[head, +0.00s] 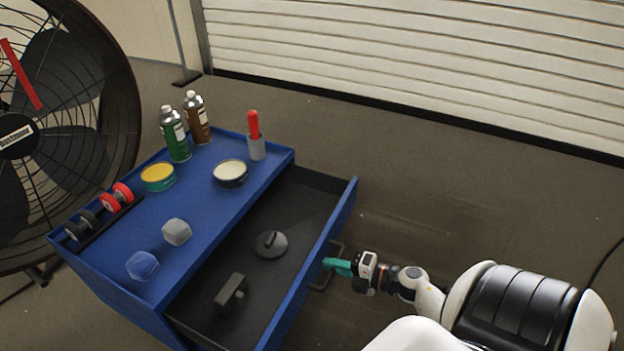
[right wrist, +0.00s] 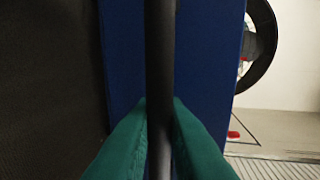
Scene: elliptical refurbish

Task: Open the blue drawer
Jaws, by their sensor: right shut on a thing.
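The blue drawer (head: 345,209) is pulled out from the blue cabinet (head: 228,194), and its dark interior shows in the head view. A black bar handle (head: 322,286) is on its front face. My right gripper (head: 334,264) is at the handle with its green fingers. In the right wrist view the green fingers (right wrist: 160,120) lie on both sides of the black handle bar, shut on it, with the blue drawer front (right wrist: 210,60) behind. My left gripper is not in view.
A dark round lidded object (head: 270,244) and a dark block-like object (head: 230,290) lie in the drawer. Spray cans (head: 175,135), tins (head: 230,173) and other items stand on the cabinet top. A large fan (head: 60,120) stands at the left. The floor to the right is clear.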

